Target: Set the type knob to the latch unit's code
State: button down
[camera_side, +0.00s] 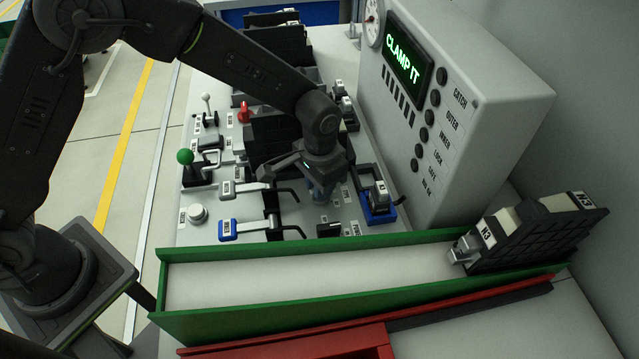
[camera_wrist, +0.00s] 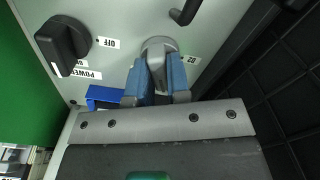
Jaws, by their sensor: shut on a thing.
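My gripper (camera_side: 322,190) is low over the control panel in the side view. In the wrist view its blue fingers (camera_wrist: 160,80) are shut on a grey knob (camera_wrist: 158,47), which I take to be the type knob. A small label (camera_wrist: 191,59) beside the knob looks like "02" or "20" and is hard to read. In the side view the knob is hidden by my gripper.
Levers with blue (camera_side: 228,229) and green (camera_side: 185,156) ends stand left of my gripper. A blue clamp base (camera_side: 378,208) stands right of it.

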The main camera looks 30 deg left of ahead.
jog(key=m, duration=0.3)
jog(key=shift+m, duration=2.4)
jog(key=c, duration=1.1)
grip_release()
jog(key=shift+r, duration=6.95)
